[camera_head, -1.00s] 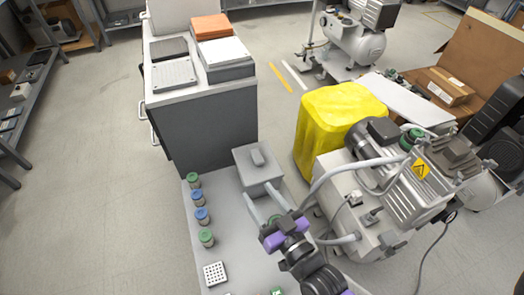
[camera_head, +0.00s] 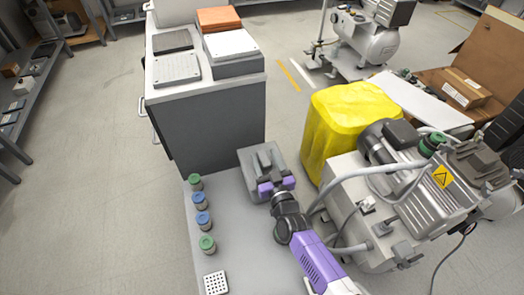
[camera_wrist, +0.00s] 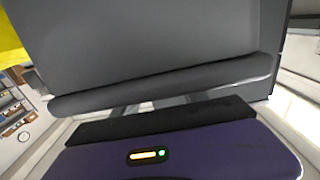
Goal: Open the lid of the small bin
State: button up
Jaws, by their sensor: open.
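The small bin (camera_head: 247,160) is a grey box with a grey lid at the far end of the low grey bench in the head view. Its lid looks shut. My gripper (camera_head: 267,165) is open at the bin's lid, its fingers pointing away from me and overlapping the lid's raised handle. I cannot tell whether the fingers touch it. In the wrist view a rounded dark grey bar (camera_wrist: 165,86) crosses close in front of my gripper, with a large grey surface behind it. The fingertips are mostly hidden there.
Several green- and blue-capped jars (camera_head: 200,201) line the bench's left side, with a white perforated block (camera_head: 215,282) nearer. A grey cabinet (camera_head: 210,125) stands behind. Floor at left is clear.

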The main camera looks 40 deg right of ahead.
aim_at(261, 151)
jog(key=shift+x, duration=1.75)
jog(key=shift+a, duration=0.1)
grip_shut()
